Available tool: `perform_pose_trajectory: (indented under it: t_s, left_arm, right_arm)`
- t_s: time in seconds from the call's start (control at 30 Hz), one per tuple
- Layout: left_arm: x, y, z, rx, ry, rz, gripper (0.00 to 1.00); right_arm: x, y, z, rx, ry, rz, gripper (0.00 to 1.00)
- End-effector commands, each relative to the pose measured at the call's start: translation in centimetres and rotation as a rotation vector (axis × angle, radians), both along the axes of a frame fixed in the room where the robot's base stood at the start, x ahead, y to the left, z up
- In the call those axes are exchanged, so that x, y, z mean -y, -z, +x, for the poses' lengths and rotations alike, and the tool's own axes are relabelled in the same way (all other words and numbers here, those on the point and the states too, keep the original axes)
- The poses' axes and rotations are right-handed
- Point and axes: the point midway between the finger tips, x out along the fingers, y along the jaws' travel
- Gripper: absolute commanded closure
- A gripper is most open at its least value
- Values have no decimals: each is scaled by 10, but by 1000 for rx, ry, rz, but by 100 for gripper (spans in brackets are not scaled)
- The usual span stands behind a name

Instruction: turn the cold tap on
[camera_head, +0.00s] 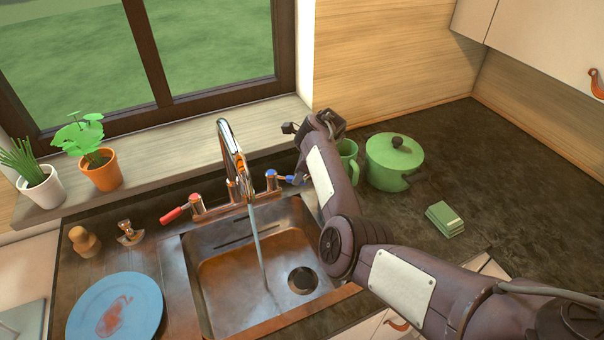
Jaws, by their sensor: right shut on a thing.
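The cold tap (272,179), marked blue, is on the right side of the chrome faucet (231,150) behind the sink. Its blue lever points right, towards my right gripper (297,179). My right gripper is shut on the blue lever; my own wrist partly hides its fingers. The hot tap (196,203), with a red lever, is on the left side of the faucet. A stream of water (258,245) runs from the spout into the sink (225,290). My left gripper is not in view.
A green mug (348,160) and a green lidded pot (394,160) stand just right of my right wrist. Green sponges (445,219) lie on the right counter. A blue plate (116,308) is left of the sink. Potted plants (101,170) stand on the sill.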

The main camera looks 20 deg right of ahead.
Motion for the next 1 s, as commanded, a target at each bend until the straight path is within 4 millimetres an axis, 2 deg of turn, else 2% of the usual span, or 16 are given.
perform_pose_trajectory:
  t_s: [0.07, 0.1, 0.23, 0.57, 1.0]
  left_arm:
    - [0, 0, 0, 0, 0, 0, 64]
    - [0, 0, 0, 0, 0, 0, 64]
    - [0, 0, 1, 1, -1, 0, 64]
    - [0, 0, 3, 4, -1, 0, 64]
    - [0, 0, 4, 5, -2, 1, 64]
  right_arm:
    - [0, 0, 0, 0, 1, 1, 100]
    - [0, 0, 0, 0, 1, 1, 80]
    - [0, 0, 0, 1, 0, 1, 63]
    - [2, -3, -1, 1, 0, -1, 63]
    - [24, -63, -14, 2, 1, -2, 63]
